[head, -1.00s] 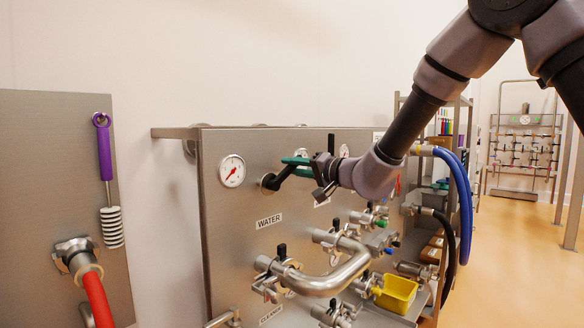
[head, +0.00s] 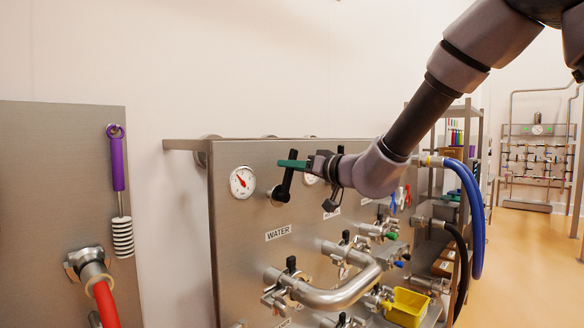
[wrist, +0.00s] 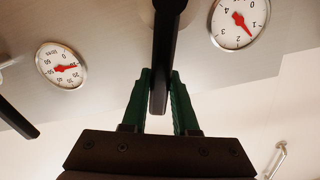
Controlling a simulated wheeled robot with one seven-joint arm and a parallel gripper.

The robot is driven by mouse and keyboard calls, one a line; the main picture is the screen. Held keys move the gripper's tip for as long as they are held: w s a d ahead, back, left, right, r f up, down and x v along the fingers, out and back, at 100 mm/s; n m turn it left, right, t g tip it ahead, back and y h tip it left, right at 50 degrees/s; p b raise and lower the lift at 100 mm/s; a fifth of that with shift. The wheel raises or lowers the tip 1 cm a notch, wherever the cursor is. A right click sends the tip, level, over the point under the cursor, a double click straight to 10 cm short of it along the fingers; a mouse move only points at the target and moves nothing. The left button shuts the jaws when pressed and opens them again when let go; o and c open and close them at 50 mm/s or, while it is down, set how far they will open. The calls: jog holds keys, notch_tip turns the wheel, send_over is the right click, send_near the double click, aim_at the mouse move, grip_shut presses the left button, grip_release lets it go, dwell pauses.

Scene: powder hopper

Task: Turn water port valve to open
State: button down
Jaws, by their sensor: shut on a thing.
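The black lever handle (head: 285,186) of the valve sits on the steel panel (head: 235,200) above the WATER label (head: 278,233). It stands nearly upright, leaning slightly right at the top. My gripper (head: 292,164) has green fingers and is shut on the handle near its upper end, reaching in from the right. In the wrist view the handle (wrist: 159,70) runs down between the two green fingertips (wrist: 160,85) of my gripper.
A round gauge (head: 243,182) is just left of the handle. Steel pipes (head: 335,292) and small valves stick out below. A yellow bin (head: 407,307) and a blue hose (head: 470,215) are to the right. A purple-handled brush (head: 119,180) hangs at left.

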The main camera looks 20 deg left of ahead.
jog(key=shift+s, duration=0.15)
jog(key=s+n, duration=0.1)
jog(key=s+a+n, duration=0.1)
jog(key=n, duration=0.1)
jog(key=shift+s+n, duration=0.15)
jog(key=shift+n, duration=0.15)
jog(key=c, duration=0.6)
grip_release()
jog(key=shift+r, duration=0.1)
jog(key=shift+c, duration=0.2)
jog(key=shift+d, duration=0.1)
jog(key=v, duration=0.8)
jog(key=shift+d, duration=0.35)
